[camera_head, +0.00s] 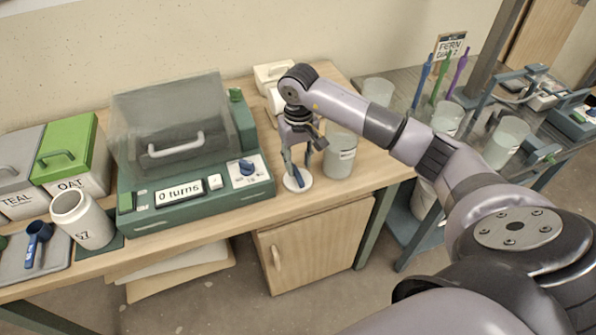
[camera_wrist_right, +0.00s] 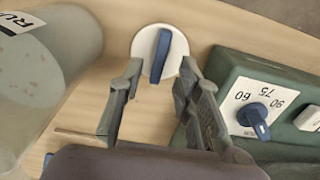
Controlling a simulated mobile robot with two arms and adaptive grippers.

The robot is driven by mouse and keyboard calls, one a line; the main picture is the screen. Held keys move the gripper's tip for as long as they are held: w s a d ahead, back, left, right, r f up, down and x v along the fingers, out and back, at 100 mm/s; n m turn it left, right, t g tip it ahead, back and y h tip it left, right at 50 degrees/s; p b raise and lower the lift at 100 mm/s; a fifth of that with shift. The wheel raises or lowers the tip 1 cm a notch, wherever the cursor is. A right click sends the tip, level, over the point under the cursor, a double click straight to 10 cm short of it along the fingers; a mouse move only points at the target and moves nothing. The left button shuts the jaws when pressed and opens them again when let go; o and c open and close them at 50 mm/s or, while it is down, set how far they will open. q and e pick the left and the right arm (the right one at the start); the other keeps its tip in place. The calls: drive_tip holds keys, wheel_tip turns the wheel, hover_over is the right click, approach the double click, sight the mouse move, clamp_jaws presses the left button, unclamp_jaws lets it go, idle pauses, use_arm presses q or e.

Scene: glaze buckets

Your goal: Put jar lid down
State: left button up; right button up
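The jar lid (camera_head: 304,184) is a white disc with an upright blue grip, lying flat on the wooden table near its front edge, right of the green machine. It also shows in the right wrist view (camera_wrist_right: 146,48), just beyond the fingertips. My right gripper (camera_head: 297,160) points down over the lid. Its fingers (camera_wrist_right: 160,75) are spread on either side of the blue grip, with a visible gap to it on both sides. An open white jar (camera_head: 91,231) stands tilted in view at the left, on a dark green mat. My left gripper is not in view.
The green machine (camera_head: 195,198) with a dial and "0 turns" display is close left of the lid. A translucent grey bucket (camera_head: 339,158) stands close right. The OAT bin (camera_head: 68,150) is at far left. A rack table (camera_head: 400,80) with buckets is at right.

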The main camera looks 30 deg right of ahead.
sight(298, 174)
wheel_tip(298, 174, up, 8)
drive_tip(key=b, duration=0.1)
drive_tip(key=shift+f, duration=0.15)
idle(0.4)
